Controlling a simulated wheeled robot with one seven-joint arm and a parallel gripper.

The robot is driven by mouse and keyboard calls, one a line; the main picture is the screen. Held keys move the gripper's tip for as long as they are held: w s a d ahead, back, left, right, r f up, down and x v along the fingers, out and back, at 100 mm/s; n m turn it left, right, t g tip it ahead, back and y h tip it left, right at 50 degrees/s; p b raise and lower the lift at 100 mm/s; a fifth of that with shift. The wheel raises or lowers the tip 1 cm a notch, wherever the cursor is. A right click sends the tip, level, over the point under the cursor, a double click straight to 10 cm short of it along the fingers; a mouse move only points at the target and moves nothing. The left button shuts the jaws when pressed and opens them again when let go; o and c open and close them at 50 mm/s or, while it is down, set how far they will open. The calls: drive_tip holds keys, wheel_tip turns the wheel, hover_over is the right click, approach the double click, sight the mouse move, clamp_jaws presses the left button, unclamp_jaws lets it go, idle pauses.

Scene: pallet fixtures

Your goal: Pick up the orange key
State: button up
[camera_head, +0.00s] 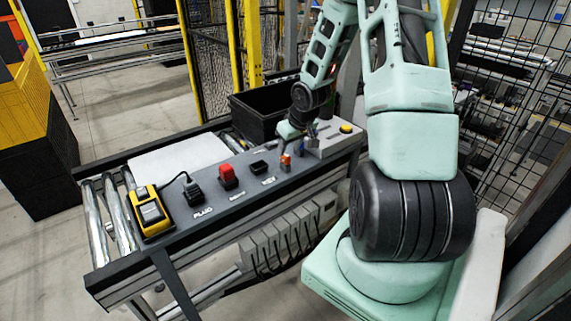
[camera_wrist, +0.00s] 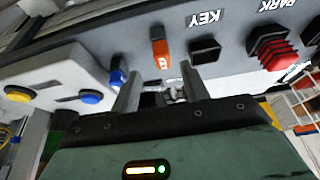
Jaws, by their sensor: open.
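The orange key (camera_head: 286,161) stands upright on the grey panel (camera_head: 215,215), towards its right end. In the wrist view the orange key (camera_wrist: 160,53) shows at top centre with small lettering on its face. My gripper (camera_wrist: 160,88) is open, with its two fingers pointing at the panel. The key lies beyond the fingertips, roughly in line with the gap, and appears apart from them. In the head view my gripper (camera_head: 295,133) is just behind the key and partly hidden by my arm. The key's lower end is not clear.
A blue piece (camera_wrist: 117,72) stands close to the key, near the left finger. A black socket (camera_wrist: 205,48) marked KEY and a red plug (camera_wrist: 272,48) are on the other side. A button box (camera_head: 333,138), black bin (camera_head: 265,112) and yellow device (camera_head: 150,212) are also near.

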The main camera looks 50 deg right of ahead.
sight(286, 155)
drive_tip(key=x, duration=0.1)
drive_tip(key=p+x, duration=0.1)
drive_tip(key=x, duration=0.2)
drive_tip(key=shift+a+f, duration=0.1)
drive_tip(key=shift+a, duration=0.2)
drive_tip(key=shift+w+d+f, duration=0.1)
drive_tip(key=shift+w+f, duration=0.1)
drive_tip(key=shift+f, duration=0.35)
clamp_jaws()
